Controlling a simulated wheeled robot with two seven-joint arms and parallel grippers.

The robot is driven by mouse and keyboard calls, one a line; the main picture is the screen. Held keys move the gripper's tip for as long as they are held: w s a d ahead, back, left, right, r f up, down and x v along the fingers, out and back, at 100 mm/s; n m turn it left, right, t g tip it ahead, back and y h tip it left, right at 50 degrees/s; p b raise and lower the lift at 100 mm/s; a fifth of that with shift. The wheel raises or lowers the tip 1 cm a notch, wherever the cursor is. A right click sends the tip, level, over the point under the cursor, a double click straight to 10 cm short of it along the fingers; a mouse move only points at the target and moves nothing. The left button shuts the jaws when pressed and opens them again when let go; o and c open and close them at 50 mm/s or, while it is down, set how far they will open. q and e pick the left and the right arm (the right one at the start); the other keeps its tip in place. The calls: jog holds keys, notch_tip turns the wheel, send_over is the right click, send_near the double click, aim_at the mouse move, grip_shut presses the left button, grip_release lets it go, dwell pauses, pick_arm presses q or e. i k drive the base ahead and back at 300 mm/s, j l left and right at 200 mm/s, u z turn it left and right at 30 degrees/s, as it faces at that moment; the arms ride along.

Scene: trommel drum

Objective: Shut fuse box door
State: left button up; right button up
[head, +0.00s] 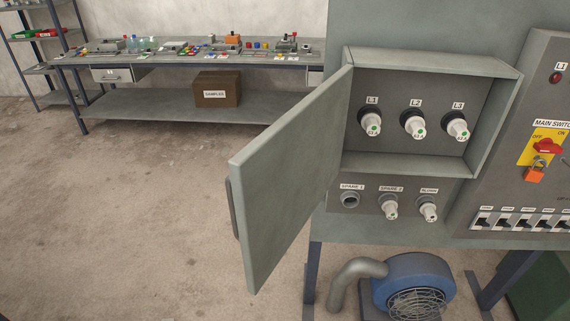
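The fuse box (432,62) is a grey-green open-fronted box on the cabinet face. Its door (290,185) is hinged on the left side and stands wide open, swung out toward me and to the left. A dark handle (234,208) runs along the door's free edge. Inside the box are fuses labelled L1 (371,124), L2 (413,124) and L3 (456,127), each a white cap in a dark holder. Neither of my grippers shows in the head view.
Below the box are sockets labelled spare 1 (350,199), spare 2 (389,206) and blank-like third. To the right is a main switch (547,147) with an orange padlock (535,173). A blue blower (412,275) stands below. The floor (150,220) at left is clear.

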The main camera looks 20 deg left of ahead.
aim_at(274, 184)
jog(key=j+z, duration=0.4)
jog(key=j, duration=0.2)
jog(key=j+z, duration=0.35)
jog(key=j, duration=0.3)
jog(key=i+j+z, duration=0.15)
jog(key=j, duration=0.25)
jog(key=i+j+z, duration=0.15)
jog(key=j, duration=0.3)
